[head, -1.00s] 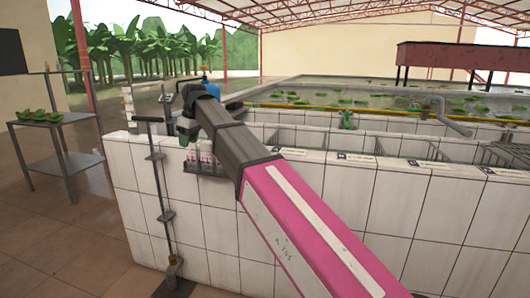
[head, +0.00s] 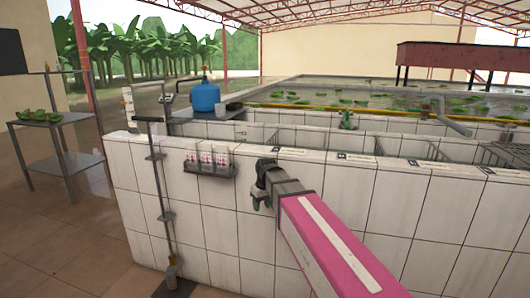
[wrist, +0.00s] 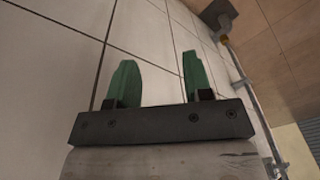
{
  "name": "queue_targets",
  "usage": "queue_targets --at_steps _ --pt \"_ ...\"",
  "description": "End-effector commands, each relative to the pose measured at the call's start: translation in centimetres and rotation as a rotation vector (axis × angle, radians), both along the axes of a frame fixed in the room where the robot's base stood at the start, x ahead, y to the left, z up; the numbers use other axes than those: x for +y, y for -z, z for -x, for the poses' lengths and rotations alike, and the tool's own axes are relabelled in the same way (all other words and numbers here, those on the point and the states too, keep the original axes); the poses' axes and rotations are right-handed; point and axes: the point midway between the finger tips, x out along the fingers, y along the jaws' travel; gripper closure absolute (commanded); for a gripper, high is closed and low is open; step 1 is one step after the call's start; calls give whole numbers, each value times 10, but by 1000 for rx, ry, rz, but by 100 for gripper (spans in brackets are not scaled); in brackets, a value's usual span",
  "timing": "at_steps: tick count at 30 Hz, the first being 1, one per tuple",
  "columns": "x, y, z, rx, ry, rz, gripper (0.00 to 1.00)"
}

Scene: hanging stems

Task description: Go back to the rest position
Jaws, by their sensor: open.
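My gripper (wrist: 156,82) shows in the wrist view with its two green fingers spread apart and nothing between them. White wall tiles lie beyond the fingers. In the head view my gripper (head: 262,198) is at the end of my pink and grey arm, in front of the white tiled wall (head: 330,215) and below its top edge. The fingers are small and partly hidden there, and I see nothing held.
A small rack with several pink-and-white packets (head: 207,158) hangs on the wall, left of my gripper. A metal stand (head: 160,190) rises further left. A blue tank (head: 205,97) stands behind the wall. A metal shelf (head: 62,145) is at far left. The floor in front is clear.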

Motion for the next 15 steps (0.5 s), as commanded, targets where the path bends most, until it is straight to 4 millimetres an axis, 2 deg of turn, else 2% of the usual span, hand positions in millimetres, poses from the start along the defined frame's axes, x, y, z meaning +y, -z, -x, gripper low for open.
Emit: queue_targets --at_steps 1,6,12,15 --pt "-24 19 14 13 50 8 54" --pt "-86 72 45 41 208 30 54" --pt "-150 124 92 71 387 54 54" --pt "-174 143 113 82 460 64 54"
